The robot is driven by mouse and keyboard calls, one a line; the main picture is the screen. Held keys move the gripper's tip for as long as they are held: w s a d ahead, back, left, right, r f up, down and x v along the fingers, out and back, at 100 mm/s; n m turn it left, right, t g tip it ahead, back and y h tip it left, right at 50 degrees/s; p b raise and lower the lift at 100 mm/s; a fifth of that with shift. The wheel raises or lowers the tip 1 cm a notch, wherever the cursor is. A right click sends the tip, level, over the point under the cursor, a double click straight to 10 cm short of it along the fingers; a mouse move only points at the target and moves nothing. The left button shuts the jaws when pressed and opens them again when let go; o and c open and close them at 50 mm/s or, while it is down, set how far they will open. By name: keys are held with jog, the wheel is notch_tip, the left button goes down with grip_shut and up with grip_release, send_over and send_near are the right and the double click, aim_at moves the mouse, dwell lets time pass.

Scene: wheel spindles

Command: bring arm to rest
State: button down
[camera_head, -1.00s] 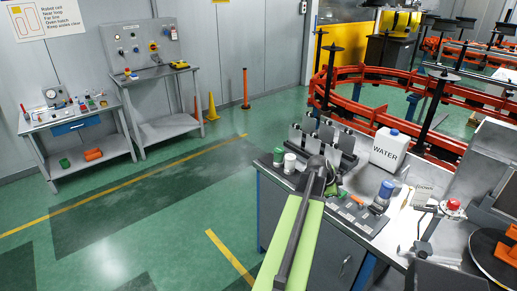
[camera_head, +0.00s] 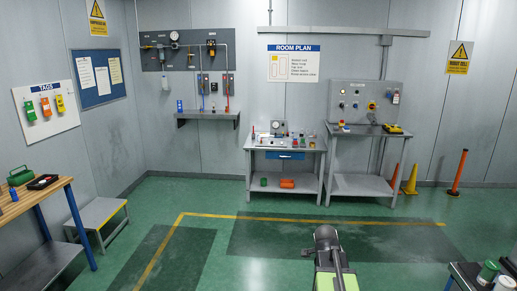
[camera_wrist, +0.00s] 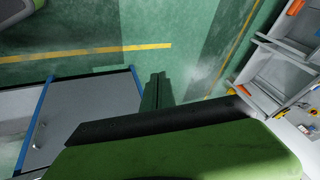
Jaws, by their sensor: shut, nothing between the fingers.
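My arm (camera_head: 330,268) shows at the bottom centre of the head view, with a green link and a dark rounded joint pointing away over open floor. Its fingers cannot be made out there. In the wrist view my gripper (camera_wrist: 157,80) is shut and empty, its narrow dark fingers together above the green floor. The green and black body of my arm fills the bottom of the wrist view. Nothing touches the fingers.
A bench corner with bottles (camera_head: 488,272) is at the lower right. A wooden-topped table (camera_head: 50,192) and low step (camera_head: 97,214) stand left. Two grey workbenches (camera_head: 285,147) (camera_head: 362,131) line the back wall, with cones (camera_head: 411,180) beside. The middle floor is clear.

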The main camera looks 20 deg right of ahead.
jog(key=w+a+f+n+y, duration=0.15)
jog(key=a+n, duration=0.25)
jog(key=a, duration=0.7)
jog(key=w+a+n+y, duration=0.1)
jog(key=w+a+n, duration=0.15)
jog(key=a, duration=0.85)
jog(key=s+a+f+n+g+y, duration=0.1)
jog(key=s+a+n+g+y, duration=0.1)
jog(key=s+a+n, duration=0.6)
jog(key=a+n, duration=0.4)
jog(key=n, duration=0.1)
jog(key=shift+s+f+g, duration=0.15)
jog(key=shift+s+g, duration=0.15)
jog(key=shift+g, duration=0.1)
